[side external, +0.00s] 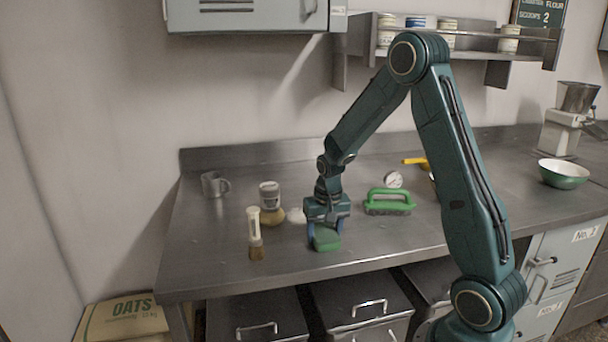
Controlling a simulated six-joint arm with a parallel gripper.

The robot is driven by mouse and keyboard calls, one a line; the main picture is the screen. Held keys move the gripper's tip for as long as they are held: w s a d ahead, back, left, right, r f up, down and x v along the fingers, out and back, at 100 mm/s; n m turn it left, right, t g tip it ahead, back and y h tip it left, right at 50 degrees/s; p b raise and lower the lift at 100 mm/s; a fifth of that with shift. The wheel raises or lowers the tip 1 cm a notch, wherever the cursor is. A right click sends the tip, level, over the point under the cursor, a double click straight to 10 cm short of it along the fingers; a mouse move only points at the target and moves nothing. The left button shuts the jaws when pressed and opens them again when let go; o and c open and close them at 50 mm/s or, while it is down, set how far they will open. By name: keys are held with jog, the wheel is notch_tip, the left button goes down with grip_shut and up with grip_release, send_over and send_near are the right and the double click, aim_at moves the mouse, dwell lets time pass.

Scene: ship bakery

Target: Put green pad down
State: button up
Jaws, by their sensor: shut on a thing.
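My gripper (325,230) points down over the front middle of the metal counter (218,262). It is shut on a green pad (326,241), a small green block between its blue fingertips. The pad is at or just above the counter; I cannot tell whether it touches. The upper part of the pad is partly hidden by the gripper.
A green-handled brush (388,202) lies to the right. A brush with a pale handle (255,232) and a jar (270,203) stand to the left, with a grey mug (214,185) behind. A round dial (393,179) and a green bowl (563,173) are farther right. The front-left counter is clear.

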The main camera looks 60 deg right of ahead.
aim_at(327, 236)
jog(key=shift+f, duration=0.1)
jog(key=o, duration=0.9)
jog(key=shift+o, duration=0.2)
notch_tip(327, 236, up, 12)
jog(key=s+a, duration=0.1)
jog(key=shift+s+a, duration=0.15)
dwell(0.5)
